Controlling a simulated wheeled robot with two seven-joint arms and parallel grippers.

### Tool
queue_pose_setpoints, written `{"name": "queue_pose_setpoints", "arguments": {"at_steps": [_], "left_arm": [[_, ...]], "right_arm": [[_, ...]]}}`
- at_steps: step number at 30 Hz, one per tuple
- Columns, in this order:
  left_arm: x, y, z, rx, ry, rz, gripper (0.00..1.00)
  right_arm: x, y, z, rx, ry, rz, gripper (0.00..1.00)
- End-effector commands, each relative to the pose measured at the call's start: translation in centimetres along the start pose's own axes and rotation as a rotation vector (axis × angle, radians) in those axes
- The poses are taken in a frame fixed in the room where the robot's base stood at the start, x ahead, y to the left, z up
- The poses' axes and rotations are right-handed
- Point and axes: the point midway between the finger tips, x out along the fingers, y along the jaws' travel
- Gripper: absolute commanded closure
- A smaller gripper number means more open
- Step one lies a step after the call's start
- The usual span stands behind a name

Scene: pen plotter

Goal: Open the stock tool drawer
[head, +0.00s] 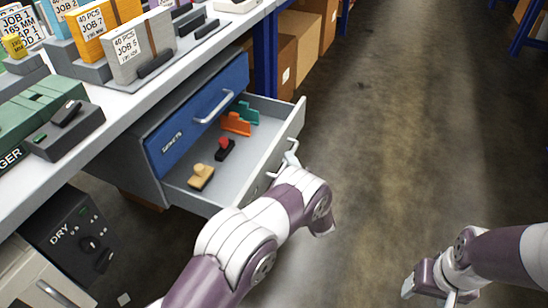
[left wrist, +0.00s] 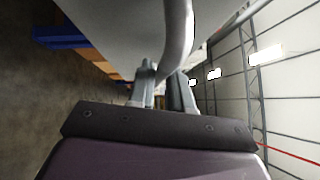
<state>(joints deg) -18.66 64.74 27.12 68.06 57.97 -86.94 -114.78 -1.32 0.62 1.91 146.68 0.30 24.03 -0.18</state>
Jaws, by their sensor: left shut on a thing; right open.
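A grey drawer (head: 188,188) under the bench is pulled well out, with its inside showing. In it lie a tan-handled stamp (head: 201,177), a red-and-black stamp (head: 225,148), an orange piece (head: 236,124) and a teal piece (head: 245,111). My left gripper (head: 288,160) is at the outer side of the drawer front (head: 291,135), shut on its handle; my arm partly hides it. In the left wrist view the curved bar handle (left wrist: 180,40) runs down between the fingers (left wrist: 163,92). My right gripper (head: 407,289) is open and empty, low over the floor at right.
A blue drawer front (head: 190,125) with a bar handle is shut above the open drawer. The bench top (head: 140,97) carries job boxes (head: 140,45) and a green machine (head: 45,110). A black DRY unit (head: 75,235) stands at lower left. The floor at right is clear.

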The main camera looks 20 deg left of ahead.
Motion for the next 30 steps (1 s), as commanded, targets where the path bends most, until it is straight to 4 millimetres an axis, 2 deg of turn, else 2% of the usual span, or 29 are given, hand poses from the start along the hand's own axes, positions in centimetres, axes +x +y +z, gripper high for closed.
{"name": "queue_pose_setpoints", "arguments": {"at_steps": [6, 19, 20, 21, 22, 30], "left_arm": [[-1.18, -0.16, -1.14, 0.002, 0.002, 0.002, 1.0], [-1.35, -0.26, -1.32, 0.002, 0.0, 0.002, 1.0], [-1.35, -0.25, -1.32, 0.002, 0.0, 0.002, 0.78], [-1.35, -0.26, -1.31, 0.002, 0.0, 0.002, 0.65], [-1.34, -0.26, -1.31, 0.002, 0.0, 0.002, 0.6], [-1.38, -0.35, -1.33, 0.001, 0.0, 0.001, 0.6]], "right_arm": [[0.13, 0.0, 0.02, 0.0, 0.0, 0.0, 0.36], [0.13, 0.0, 0.02, 0.0, 0.0, 0.0, 0.36], [0.13, 0.0, 0.02, 0.0, 0.0, 0.0, 0.36], [0.13, 0.0, 0.01, 0.0, 0.0, 0.0, 0.36], [0.13, 0.0, 0.01, 0.0, 0.0, 0.0, 0.36], [0.07, 0.0, 0.01, 0.0, 0.0, 0.0, 0.36]]}}
